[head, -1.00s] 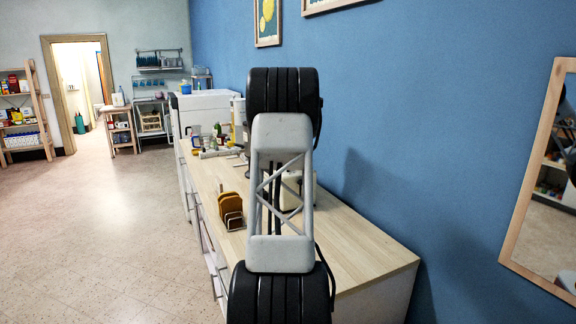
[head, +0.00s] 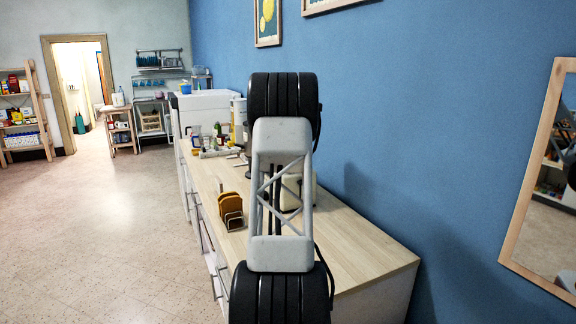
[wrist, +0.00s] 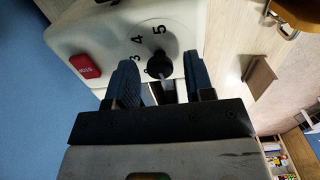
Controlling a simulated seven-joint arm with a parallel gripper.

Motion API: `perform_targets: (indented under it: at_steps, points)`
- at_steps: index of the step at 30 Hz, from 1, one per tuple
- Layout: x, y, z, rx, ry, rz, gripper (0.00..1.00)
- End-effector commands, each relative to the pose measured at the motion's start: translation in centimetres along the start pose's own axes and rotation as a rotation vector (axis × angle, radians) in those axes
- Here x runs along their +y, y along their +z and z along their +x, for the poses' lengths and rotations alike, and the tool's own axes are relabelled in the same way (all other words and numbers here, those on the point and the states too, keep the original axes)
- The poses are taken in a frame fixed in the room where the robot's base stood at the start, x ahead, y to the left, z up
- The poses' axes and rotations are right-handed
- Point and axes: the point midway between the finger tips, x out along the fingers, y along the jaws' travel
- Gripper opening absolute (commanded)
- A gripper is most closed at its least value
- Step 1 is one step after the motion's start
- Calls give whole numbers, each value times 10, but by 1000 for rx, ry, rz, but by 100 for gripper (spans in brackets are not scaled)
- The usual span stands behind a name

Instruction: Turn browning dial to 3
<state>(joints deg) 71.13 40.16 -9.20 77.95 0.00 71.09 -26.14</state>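The cream toaster (wrist: 110,38) fills the top of the wrist view, with a red button (wrist: 85,66) at its left. Its dark browning dial (wrist: 159,66) shows the printed numbers 3, 4 and 5 around it. My gripper (wrist: 162,72) has its two fingers on either side of the dial, with a gap visible at the right; whether the left finger touches it I cannot tell. The dial's lower part and other numbers are hidden. In the head view the toaster (head: 314,188) is mostly behind my arm, and my gripper is hidden.
The wooden counter (head: 350,250) runs along the blue wall. A rack with brown toast slices (head: 231,208) stands left of the toaster. Bottles (head: 217,131) and other small items stand farther back. The floor to the left is clear.

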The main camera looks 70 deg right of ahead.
Motion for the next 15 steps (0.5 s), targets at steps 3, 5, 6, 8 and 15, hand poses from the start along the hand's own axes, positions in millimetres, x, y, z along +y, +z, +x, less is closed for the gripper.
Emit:
perform_targets:
  at_steps: [3,5,6,8,15]
  points:
    - [0,0,0,0,0,0,29]
    - [0,0,0,0,0,0,20]
    - [0,0,0,0,0,0,14]
    - [0,0,0,0,0,0,5]
    - [0,0,0,0,0,11,4]
